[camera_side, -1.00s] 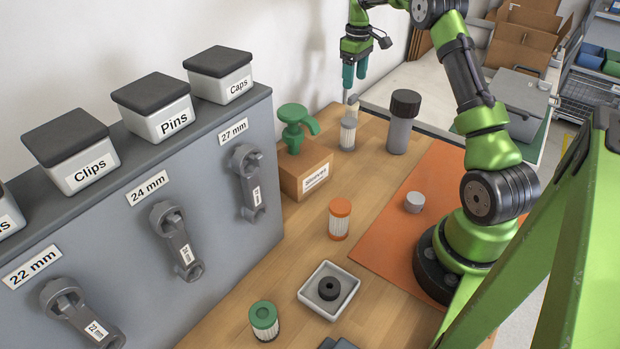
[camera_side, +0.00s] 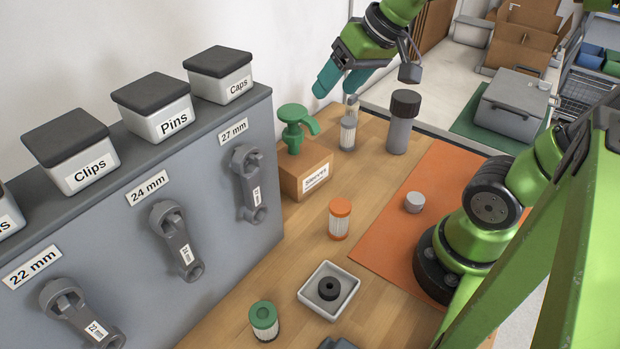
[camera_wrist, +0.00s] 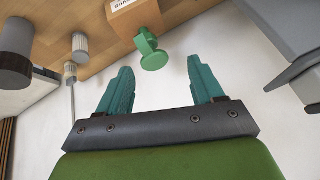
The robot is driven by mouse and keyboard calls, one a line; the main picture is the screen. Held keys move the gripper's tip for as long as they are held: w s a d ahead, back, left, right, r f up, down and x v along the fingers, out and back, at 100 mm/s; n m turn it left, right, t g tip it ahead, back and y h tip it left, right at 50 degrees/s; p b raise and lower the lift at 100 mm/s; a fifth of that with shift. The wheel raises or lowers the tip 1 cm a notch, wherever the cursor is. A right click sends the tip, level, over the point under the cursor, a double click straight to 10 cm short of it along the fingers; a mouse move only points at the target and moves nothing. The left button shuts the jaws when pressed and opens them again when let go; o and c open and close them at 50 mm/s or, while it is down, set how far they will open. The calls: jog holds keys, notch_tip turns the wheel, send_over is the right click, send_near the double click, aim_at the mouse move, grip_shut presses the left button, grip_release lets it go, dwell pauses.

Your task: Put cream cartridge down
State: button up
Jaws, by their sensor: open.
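A pale pleated piece (camera_wrist: 80,43) also shows at the upper left of the wrist view. My gripper (camera_side: 336,91) is tilted, its teal fingers pointing down and left, close to the cream piece in the side view. In the wrist view, my gripper (camera_wrist: 160,66) is open with nothing between its fingers.
A dark-capped grey canister (camera_side: 400,130) stands right of the cartridge. An orange-topped cartridge (camera_side: 340,218), a white tray (camera_side: 311,303) and an orange mat (camera_side: 400,233) are nearer.

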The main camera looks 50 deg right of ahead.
jog(key=s+a+f+t, duration=0.1)
jog(key=s+a+f, duration=0.1)
jog(key=s, duration=0.3)
jog(key=shift+s+a+f+m+y, duration=0.25)
jog(key=shift+a+f+m+y, duration=0.15)
jog(key=shift+a, duration=0.4)
jog(key=shift+r, duration=0.1)
dwell(0.3)
